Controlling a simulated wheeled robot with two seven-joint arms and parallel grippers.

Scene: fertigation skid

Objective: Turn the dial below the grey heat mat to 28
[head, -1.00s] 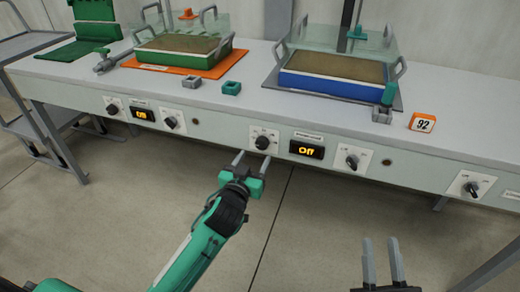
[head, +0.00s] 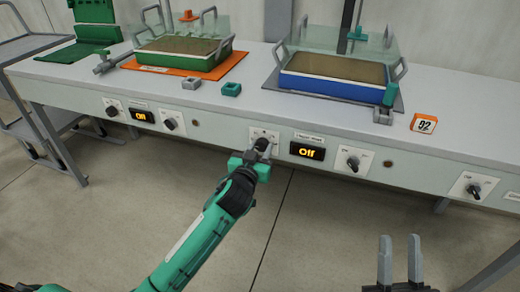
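The grey heat mat (head: 268,82) lies on the bench under a blue-sided tray (head: 325,84). My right gripper (head: 400,262) is open and empty in front of the bench, low in the view.
An orange mat (head: 150,66) bears a green tray (head: 150,54) at the left, with a display (head: 142,115) and two dials (head: 112,109) below. Another dial (head: 473,188) is at the far right.

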